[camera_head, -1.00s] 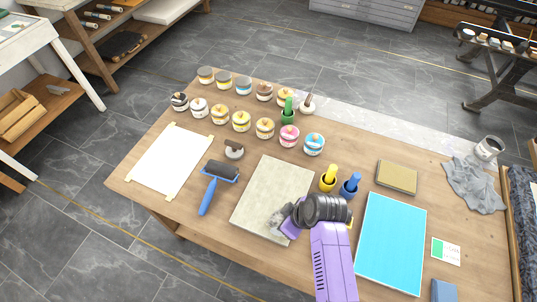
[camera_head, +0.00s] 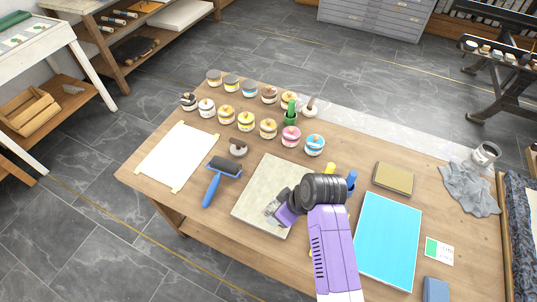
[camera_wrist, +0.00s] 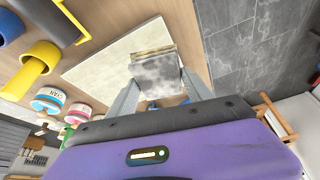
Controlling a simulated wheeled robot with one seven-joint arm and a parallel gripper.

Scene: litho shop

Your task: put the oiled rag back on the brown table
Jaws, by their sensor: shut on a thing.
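My gripper (camera_head: 273,207) is over the front part of a pale stone slab (camera_head: 262,180) on the brown table (camera_head: 350,158). In the wrist view its fingers (camera_wrist: 158,86) are shut on a grey, stained, folded cloth with a yellowish far edge, which looks like the oiled rag (camera_wrist: 153,73). The slab shows behind the rag in the wrist view (camera_wrist: 95,68). I cannot tell the gap between rag and slab. In the head view my arm hides part of the slab's right side. A separate crumpled grey cloth (camera_head: 468,188) lies at the table's right end.
Several ink tins (camera_head: 268,128) stand along the back. A blue-handled roller (camera_head: 216,180) and a white sheet (camera_head: 177,155) lie left of the slab. A blue panel (camera_head: 388,238), an olive box (camera_head: 394,178) and yellow and blue handled tools are to the right. The front left tabletop is clear.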

